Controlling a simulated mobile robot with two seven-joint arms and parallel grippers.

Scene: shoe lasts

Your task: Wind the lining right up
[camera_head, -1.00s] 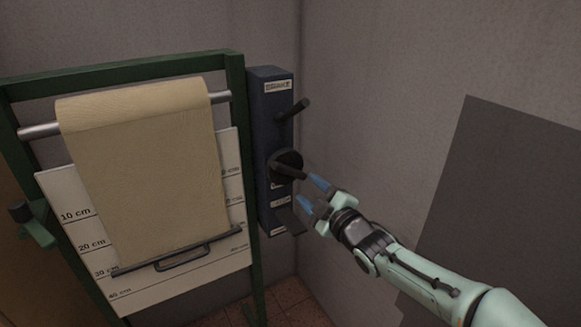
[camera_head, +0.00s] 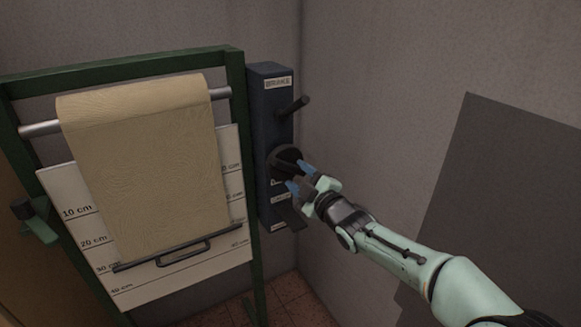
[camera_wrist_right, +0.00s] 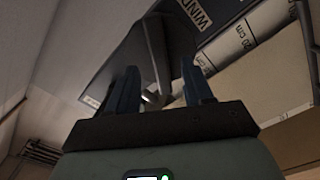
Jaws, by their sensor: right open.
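The tan lining (camera_head: 150,170) hangs from a metal roller (camera_head: 40,128) in a green frame, over a white scale board (camera_head: 150,290). A dark blue box (camera_head: 268,110) right of the frame carries an upper lever (camera_head: 293,107), a round dark crank hub (camera_head: 283,158) and a lower dark paddle (camera_head: 291,215). My right gripper (camera_head: 299,177) is open just right of the hub; contact is unclear. Its fingers show in the wrist view (camera_wrist_right: 160,92), below a WIND label (camera_wrist_right: 196,18).
Grey walls stand close behind and to the right of the box. A large dark grey panel (camera_head: 510,200) fills the right side. Tiled floor (camera_head: 295,295) shows below.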

